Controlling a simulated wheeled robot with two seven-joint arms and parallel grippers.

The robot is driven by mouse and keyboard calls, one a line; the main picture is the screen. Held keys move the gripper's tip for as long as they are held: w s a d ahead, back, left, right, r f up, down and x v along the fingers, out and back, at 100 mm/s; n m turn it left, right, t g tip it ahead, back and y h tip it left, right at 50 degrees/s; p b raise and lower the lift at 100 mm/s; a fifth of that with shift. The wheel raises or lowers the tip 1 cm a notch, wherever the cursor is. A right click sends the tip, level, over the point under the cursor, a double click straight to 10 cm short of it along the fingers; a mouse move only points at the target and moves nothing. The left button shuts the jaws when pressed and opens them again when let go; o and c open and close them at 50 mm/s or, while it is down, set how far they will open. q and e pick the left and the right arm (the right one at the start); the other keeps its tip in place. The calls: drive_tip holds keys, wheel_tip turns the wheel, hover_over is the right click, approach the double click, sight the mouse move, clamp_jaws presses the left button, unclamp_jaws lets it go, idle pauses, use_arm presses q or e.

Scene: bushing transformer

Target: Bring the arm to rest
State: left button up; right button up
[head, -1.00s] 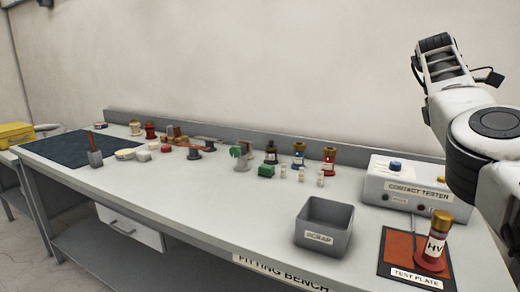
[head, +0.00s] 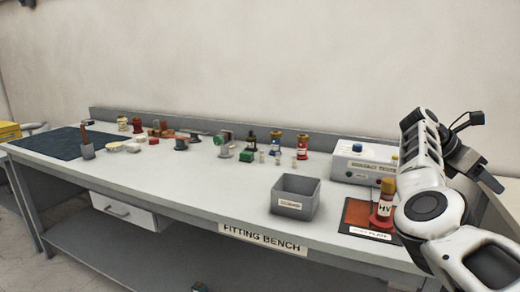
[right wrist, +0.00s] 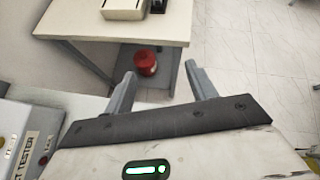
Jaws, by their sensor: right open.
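My right arm comes in from the right in the head view, bent upward over the right end of the bench. Its fingertips are hard to make out there. In the right wrist view my right gripper (right wrist: 160,70) has its two fingers spread apart with nothing between them. A red HV bushing with a gold top (head: 383,211) stands upright on the test plate (head: 358,213), apart from the gripper and partly beside my arm. My left gripper is not in view.
The contact tester (head: 352,163) stands behind the plate, partly hidden by my arm. A grey scrap bin (head: 296,194) and several small parts stand on the fitting bench (head: 190,182). The wrist view shows another table (right wrist: 75,22) and a red object (right wrist: 146,63) below its top.

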drive_tip(key=s+d+f+n+h, duration=0.2)
drive_tip(key=s+d+n+h, duration=0.1)
drive_tip(key=d+h, duration=0.2)
drive_tip(key=w+a+f+m+t+y, duration=0.2)
drive_tip(key=a+f+m+t+y, duration=0.4)
drive_tip(key=a+m+t, duration=0.8)
drive_tip(key=w+a+f+m+t+y, duration=0.1)
drive_tip(key=a+f+m+t+y, duration=0.2)
drive_tip(key=a+f+m+t, duration=1)
drive_tip(key=s+a+f+n+g+y, duration=0.4)
drive_tip(key=s+a+f+g+y, duration=0.2)
drive_tip(key=s+f+g+y, duration=0.1)
drive_tip(key=s+a+f+n+g+y, duration=0.1)
drive_tip(key=s+a+f+n+g, duration=0.2)
drive_tip(key=s, duration=0.5)
drive_tip(key=s+a+f+n+g+y, duration=0.1)
drive_tip(key=s+a+f+n+g, duration=0.2)
drive_tip(key=s+a+f, duration=0.2)
drive_tip(key=s+a, duration=0.2)
drive_tip(key=s, duration=0.2)
drive_tip(key=shift+s+a+f+y, duration=0.25)
drive_tip(key=shift+f+y, duration=0.05)
